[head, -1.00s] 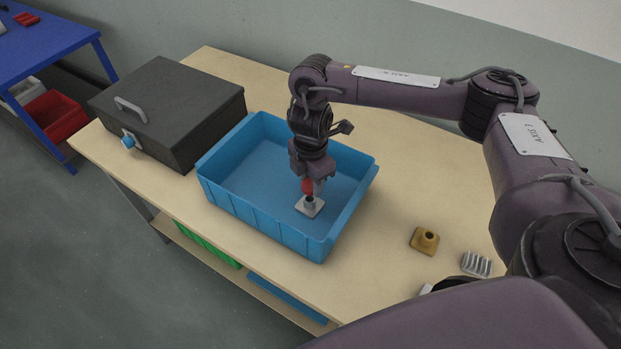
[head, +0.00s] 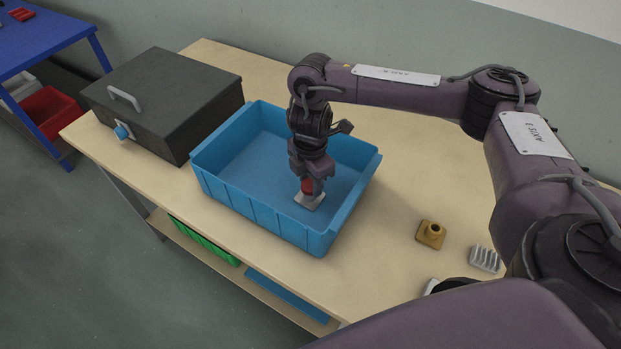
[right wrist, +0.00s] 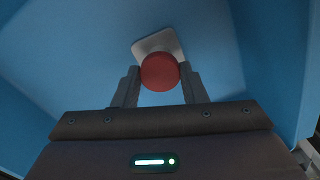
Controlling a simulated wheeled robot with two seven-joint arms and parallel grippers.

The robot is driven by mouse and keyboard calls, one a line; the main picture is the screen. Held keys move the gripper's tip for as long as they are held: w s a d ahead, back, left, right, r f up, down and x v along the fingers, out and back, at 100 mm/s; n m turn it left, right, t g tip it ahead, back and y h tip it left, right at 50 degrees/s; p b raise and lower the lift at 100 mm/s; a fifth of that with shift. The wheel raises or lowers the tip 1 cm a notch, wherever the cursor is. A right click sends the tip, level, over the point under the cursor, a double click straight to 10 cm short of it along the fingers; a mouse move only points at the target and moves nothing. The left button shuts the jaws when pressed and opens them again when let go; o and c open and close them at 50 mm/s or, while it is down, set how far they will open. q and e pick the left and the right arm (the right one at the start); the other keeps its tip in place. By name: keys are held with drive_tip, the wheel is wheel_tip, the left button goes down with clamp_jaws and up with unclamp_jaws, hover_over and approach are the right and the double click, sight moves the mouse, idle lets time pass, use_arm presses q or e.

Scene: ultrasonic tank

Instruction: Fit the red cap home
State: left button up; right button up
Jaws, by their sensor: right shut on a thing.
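The red cap (head: 307,187) is between the fingers of my right gripper (head: 308,180), which is shut on it, inside the blue bin. The cap is right above a pale square-based fitting (head: 311,202) on the bin floor, and no neck shows between them. In the right wrist view the round red top of the cap (right wrist: 160,71) lies between both fingers, with the fitting's pale base (right wrist: 146,47) sticking out behind it. I cannot tell whether the cap is fully seated. My left gripper is out of view.
The blue bin's walls (head: 250,210) surround the gripper. A dark lidded box (head: 170,100) with a blue knob stands to the left. A tan fitting (head: 431,234) and a grey ribbed piece (head: 484,258) lie to the right on the wooden table (head: 385,255).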

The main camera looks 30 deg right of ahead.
drive_tip(key=shift+f, duration=0.65)
drive_tip(key=shift+f+p, duration=0.3)
drive_tip(key=shift+p, duration=0.4)
idle(4.8)
drive_tip(key=o, duration=1)
drive_tip(key=shift+r+p, duration=1.05)
drive_tip(key=shift+r, duration=2.9)
drive_tip(key=shift+r, duration=0.1)
